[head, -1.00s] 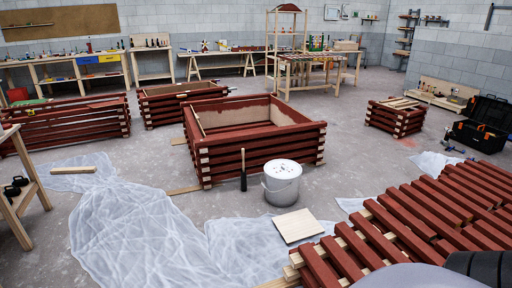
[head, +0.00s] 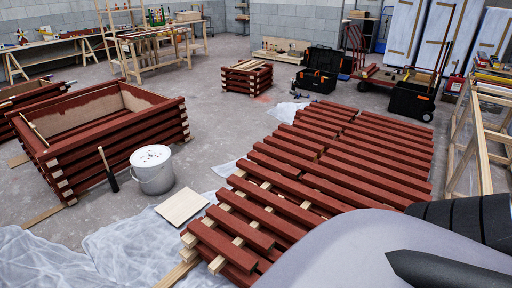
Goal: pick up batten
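Several red-painted battens (head: 293,191) lie side by side in rows across pale wooden bearers (head: 226,213), forming a low rack on the right half of the head view. The nearest battens are partly hidden behind a grey rounded part and dark parts of my own body at the lower right. Neither of my grippers' fingertips shows in the head view, so I cannot see either one near a batten.
Black toolboxes (head: 318,72) stand behind the rack. Plastic sheeting (head: 130,240) covers the front floor.

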